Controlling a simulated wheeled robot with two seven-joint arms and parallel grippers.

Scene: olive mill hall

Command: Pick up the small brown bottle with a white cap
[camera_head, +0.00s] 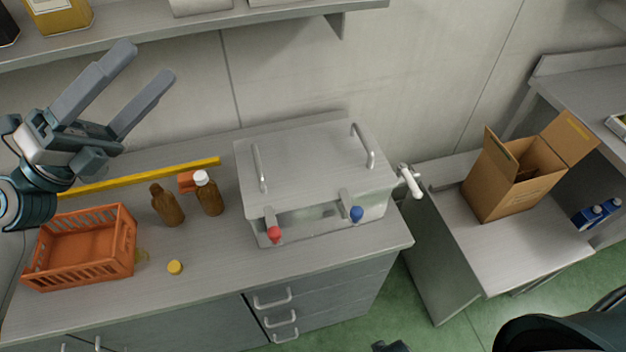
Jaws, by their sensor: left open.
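The small brown bottle with a white cap (209,197) stands upright on the grey counter, left of the metal box. A second brown bottle (167,206) without a white cap stands just to its left. My left gripper (152,68) is open and empty, raised at the upper left, with its two grey fingers pointing up and to the right. In the picture it is above and to the left of both bottles, apart from them. My right gripper cannot be made out.
An orange crate (128,238), a yellow cap (175,267), a yellow bar (150,177) and a small orange object (187,181) lie near the bottles. The lidded metal box (315,165) stands to the right. A shelf (190,28) runs above. The counter front is clear.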

